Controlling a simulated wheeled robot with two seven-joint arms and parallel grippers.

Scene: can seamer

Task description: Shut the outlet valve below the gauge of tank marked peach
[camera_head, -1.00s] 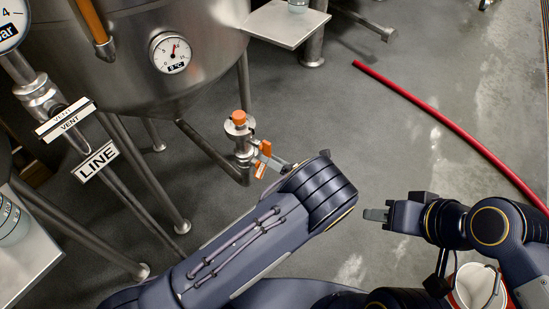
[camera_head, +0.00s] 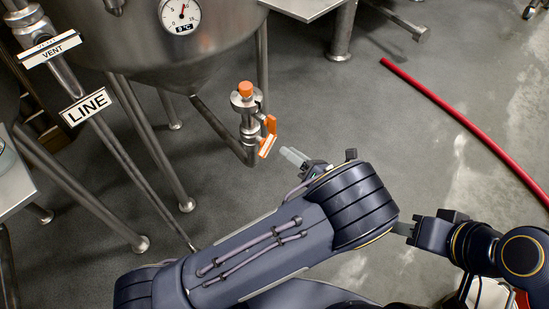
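The outlet valve (camera_head: 249,118) is a steel fitting with an orange cap on top, on the pipe under the steel tank (camera_head: 180,62). Its orange handle (camera_head: 267,145) hangs at its lower right; its exact setting is hard to tell. The round gauge (camera_head: 180,14) sits on the tank above. No peach mark shows. My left gripper (camera_head: 292,156) is just right of the handle, pointing left at it, with a small gap visible. Its fingers overlap, so its opening is unclear. My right gripper (camera_head: 403,229) is partly hidden behind my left arm, away from the valve.
Signs reading VENT (camera_head: 52,50) and LINE (camera_head: 86,107) hang on pipework at left. Tank legs stand left of the valve. A red hose (camera_head: 455,115) lies on the floor at right. A metal table (camera_head: 305,8) stands at the top.

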